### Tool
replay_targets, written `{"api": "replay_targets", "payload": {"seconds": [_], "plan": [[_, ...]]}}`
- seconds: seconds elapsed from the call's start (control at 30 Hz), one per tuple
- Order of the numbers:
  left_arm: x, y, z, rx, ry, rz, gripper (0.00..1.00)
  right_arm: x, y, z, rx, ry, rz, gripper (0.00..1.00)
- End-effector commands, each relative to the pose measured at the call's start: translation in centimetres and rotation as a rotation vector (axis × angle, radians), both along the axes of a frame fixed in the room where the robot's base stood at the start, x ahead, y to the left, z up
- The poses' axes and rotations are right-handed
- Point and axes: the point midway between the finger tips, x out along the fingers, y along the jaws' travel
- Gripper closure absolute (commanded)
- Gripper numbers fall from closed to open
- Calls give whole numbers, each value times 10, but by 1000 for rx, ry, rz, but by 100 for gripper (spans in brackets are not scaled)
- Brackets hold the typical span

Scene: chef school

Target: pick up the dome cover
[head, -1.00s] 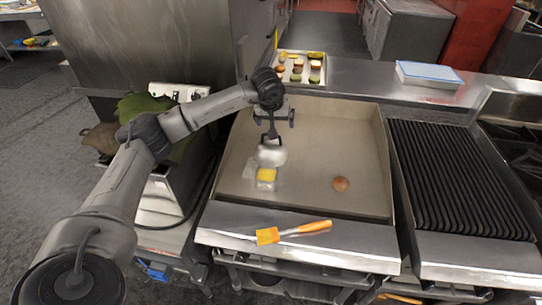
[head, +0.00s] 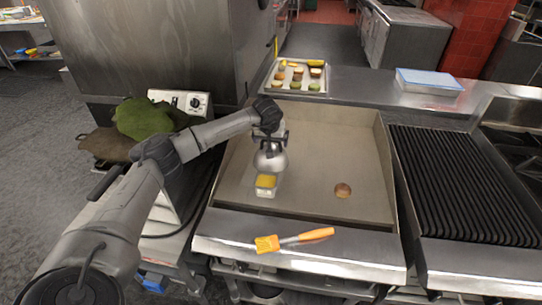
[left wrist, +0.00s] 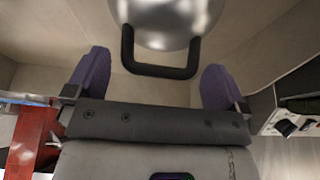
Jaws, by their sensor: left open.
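The dome cover (head: 271,162) is a shiny silver dome on the griddle, behind a small container with yellow contents (head: 266,185). My left gripper (head: 270,139) is above the dome cover with its fingers spread. In the left wrist view the dome cover (left wrist: 168,18) shows at the top with its black loop handle (left wrist: 160,70). The handle lies between the two open fingertips of my left gripper (left wrist: 155,82), with a gap on both sides. My right gripper is not in view.
The flat griddle (head: 330,135) has raised walls around it. A round brown patty or bun (head: 342,190) lies on it at right. A brush with an orange handle (head: 294,240) lies on the front ledge. A food tray (head: 297,88) and a blue-lidded box (head: 429,80) stand behind.

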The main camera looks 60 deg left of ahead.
Motion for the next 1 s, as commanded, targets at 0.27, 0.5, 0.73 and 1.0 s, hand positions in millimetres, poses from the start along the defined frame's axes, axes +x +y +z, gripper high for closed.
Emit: {"api": "replay_targets", "payload": {"seconds": [0.27, 0.5, 0.73, 1.0], "plan": [[7, 8, -26, -1, -1, 1, 0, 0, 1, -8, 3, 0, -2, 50], [7, 9, -27, 0, -2, 1, 0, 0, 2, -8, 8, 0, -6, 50], [7, 9, -27, 0, -2, 1, 17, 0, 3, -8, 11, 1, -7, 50], [7, 9, -27, 0, -2, 1, 43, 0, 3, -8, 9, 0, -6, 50]]}}
